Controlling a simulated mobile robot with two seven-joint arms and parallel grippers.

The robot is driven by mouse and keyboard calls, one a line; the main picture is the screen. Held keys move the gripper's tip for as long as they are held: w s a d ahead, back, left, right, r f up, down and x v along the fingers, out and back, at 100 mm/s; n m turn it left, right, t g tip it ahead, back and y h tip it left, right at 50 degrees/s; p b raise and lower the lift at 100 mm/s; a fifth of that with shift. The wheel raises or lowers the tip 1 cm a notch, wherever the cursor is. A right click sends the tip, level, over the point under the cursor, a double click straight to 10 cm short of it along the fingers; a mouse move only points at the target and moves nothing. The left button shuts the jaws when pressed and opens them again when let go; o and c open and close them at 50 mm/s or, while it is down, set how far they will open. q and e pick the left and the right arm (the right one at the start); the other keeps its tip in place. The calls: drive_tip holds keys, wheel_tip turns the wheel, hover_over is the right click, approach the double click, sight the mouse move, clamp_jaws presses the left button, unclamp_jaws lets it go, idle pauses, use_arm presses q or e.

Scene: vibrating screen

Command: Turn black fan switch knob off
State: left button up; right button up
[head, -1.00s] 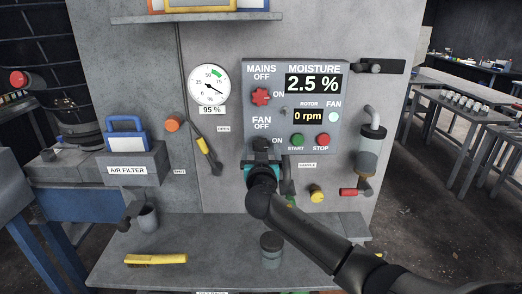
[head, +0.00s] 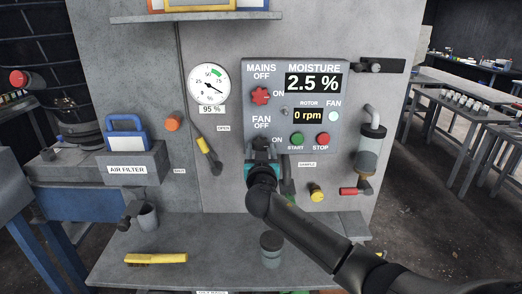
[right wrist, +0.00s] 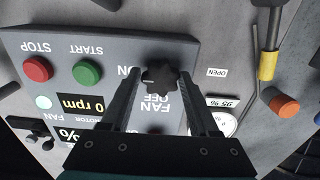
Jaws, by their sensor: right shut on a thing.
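The black fan switch knob (right wrist: 159,78) shows in the right wrist view, which sees the panel upside down. It sits beside the FAN OFF and ON labels. A small light mark shows on its side near ON. My right gripper (right wrist: 160,88) is shut on the knob, one finger on each side. In the head view my right gripper (head: 262,150) is at the lower left of the grey control panel (head: 335,146) and hides most of the knob. My left gripper is not in view.
A red MAINS knob (head: 261,96) sits above, and the green START (head: 297,139) and red STOP (head: 322,139) buttons are to the right. A yellow-gripped lever (head: 203,145) hangs left. A yellow brush (head: 156,258) lies on the lower shelf.

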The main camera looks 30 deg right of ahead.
drive_tip(key=shift+a+n, duration=0.1)
drive_tip(key=shift+n, duration=0.3)
drive_tip(key=n, duration=0.8)
drive_tip(key=shift+r+p, duration=0.1)
drive_tip(key=shift+p, duration=0.25)
drive_tip(key=n+p, duration=0.2)
drive_tip(key=n, duration=0.3)
drive_tip(key=shift+n+p, duration=0.65)
drive_tip(key=shift+n, duration=1.45)
drive_tip(key=o, duration=1.3)
drive_tip(key=shift+o, duration=0.2)
drive_tip(key=shift+s, duration=0.1)
drive_tip(key=b+v, duration=0.1)
drive_tip(key=v, duration=1.4)
